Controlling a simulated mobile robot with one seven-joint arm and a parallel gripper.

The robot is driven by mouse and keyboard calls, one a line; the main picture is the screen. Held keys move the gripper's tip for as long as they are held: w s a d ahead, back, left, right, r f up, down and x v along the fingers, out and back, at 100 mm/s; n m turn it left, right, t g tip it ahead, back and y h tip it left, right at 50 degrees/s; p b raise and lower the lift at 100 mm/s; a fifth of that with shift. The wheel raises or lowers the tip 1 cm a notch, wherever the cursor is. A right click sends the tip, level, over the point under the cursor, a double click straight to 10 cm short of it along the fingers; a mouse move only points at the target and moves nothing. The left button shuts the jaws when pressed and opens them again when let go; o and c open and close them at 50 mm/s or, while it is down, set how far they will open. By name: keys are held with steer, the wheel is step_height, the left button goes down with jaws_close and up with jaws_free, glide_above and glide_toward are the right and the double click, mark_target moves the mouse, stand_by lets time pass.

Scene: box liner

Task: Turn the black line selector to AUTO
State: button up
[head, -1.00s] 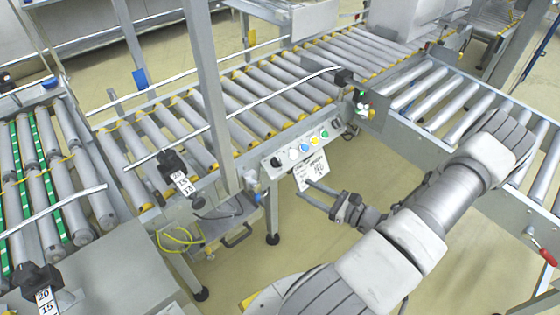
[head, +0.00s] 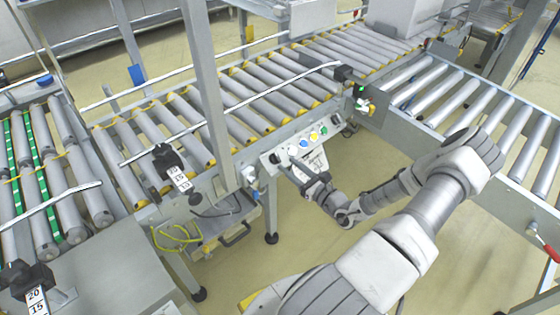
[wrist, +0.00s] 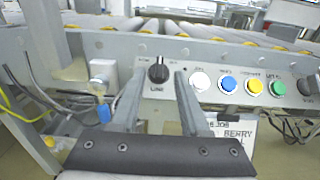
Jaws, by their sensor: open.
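The black line selector (wrist: 158,72) is a round knob with a white pointer mark, above the word LINE on the grey control panel (wrist: 215,100). In the wrist view its pointer looks roughly upright; the small labels around it are too blurred to read. It also shows in the head view (head: 274,158), at the panel's left end. My gripper (wrist: 158,88) is open, with one finger on each side below the knob in the picture. I cannot tell whether the fingers touch it. In the head view my gripper (head: 298,178) is at the panel's left part.
A white button (wrist: 200,81), blue button (wrist: 228,83), yellow button (wrist: 253,86) and green button (wrist: 279,88) sit right of the selector. Another black knob (wrist: 307,85) is at the far right. A paper label (head: 313,163) hangs below the panel. A post (head: 208,90) stands to the left.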

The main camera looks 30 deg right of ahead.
mark_target(278, 157)
steer(key=w, duration=0.3)
steer(key=w+b, duration=0.1)
steer(key=w, duration=0.1)
steer(key=shift+a, duration=0.35)
jaws_close()
